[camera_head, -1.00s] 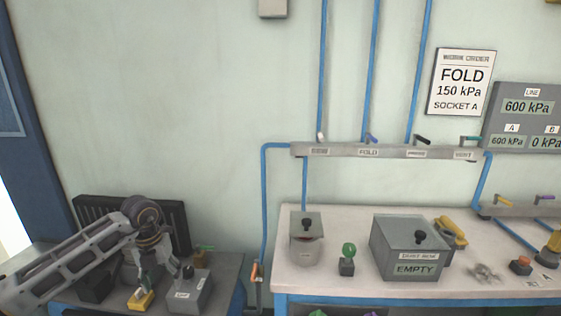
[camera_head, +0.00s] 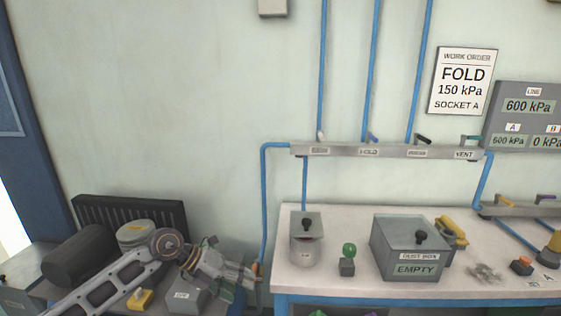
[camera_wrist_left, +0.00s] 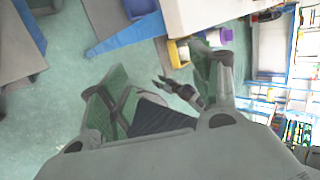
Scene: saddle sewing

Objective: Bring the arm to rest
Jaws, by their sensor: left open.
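My left gripper (camera_head: 246,275) is in the lower left of the head view, beside the left end of the white workbench (camera_head: 340,215) and over the right edge of the low dark side table. Its two fingers are spread in the left wrist view (camera_wrist_left: 158,85), with nothing held between them. The floor and a dark jointed part show beyond the fingers; I cannot tell what that part is. My left arm reaches in from the bottom left. My right gripper is in neither view.
The side table carries a grey box (camera_head: 187,296), a yellow block (camera_head: 140,299) and a dark cylinder (camera_head: 78,256). On the workbench stand a grey canister (camera_head: 306,240), a green-knobbed switch (camera_head: 348,258) and a dust box (camera_head: 408,250) labelled EMPTY. A blue pipe (camera_head: 264,200) runs down near my gripper.

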